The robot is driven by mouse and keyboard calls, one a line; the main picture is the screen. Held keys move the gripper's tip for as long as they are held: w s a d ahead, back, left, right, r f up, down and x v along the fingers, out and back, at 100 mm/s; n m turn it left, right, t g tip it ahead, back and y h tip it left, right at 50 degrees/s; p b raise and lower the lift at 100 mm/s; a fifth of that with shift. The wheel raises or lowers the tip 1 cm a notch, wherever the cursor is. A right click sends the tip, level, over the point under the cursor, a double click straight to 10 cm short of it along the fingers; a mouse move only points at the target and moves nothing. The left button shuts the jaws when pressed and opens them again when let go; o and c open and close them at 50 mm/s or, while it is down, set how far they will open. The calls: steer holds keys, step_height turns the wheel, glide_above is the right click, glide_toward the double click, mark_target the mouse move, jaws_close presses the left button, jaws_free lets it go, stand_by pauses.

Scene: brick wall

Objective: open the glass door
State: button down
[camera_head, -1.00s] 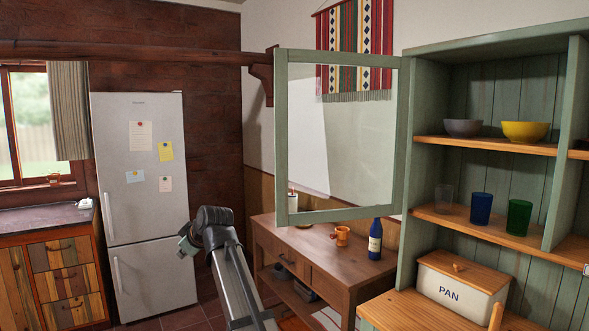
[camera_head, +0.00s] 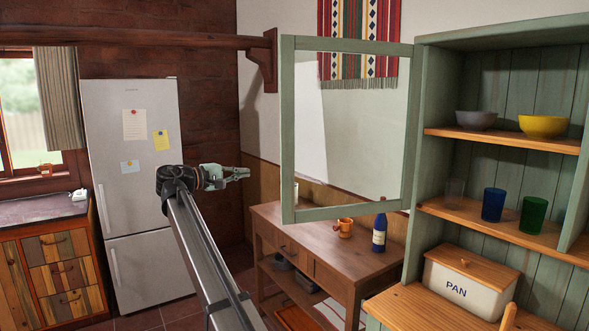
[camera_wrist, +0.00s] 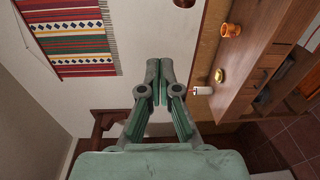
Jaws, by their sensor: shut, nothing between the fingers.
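The glass door (camera_head: 286,130) has a green wooden frame around a clear pane. In the head view it stands swung out to the left of the green cabinet (camera_head: 430,130), joined at the cabinet's left side, with the shelves uncovered. My gripper (camera_head: 247,173) is to the left of the door frame, apart from it in the picture, and points right. In the wrist view my gripper (camera_wrist: 160,65) has its fingers together with nothing between them. The door is not recognisable in the wrist view.
The cabinet shelves hold a grey bowl (camera_head: 476,120), a yellow bowl (camera_head: 544,126), cups and a PAN box (camera_head: 470,283). A wooden side table (camera_head: 330,255) below the door carries an orange mug (camera_head: 344,227) and a blue bottle (camera_head: 379,233). A fridge (camera_head: 135,200) stands left.

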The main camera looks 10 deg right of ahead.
steer(key=d+r+m+p, duration=0.1)
steer(key=d+p, duration=0.4)
steer(key=d, duration=0.5)
steer(key=shift+s+h+p, duration=0.3)
steer(key=shift+s+h, duration=0.1)
steer(key=shift+s, duration=0.05)
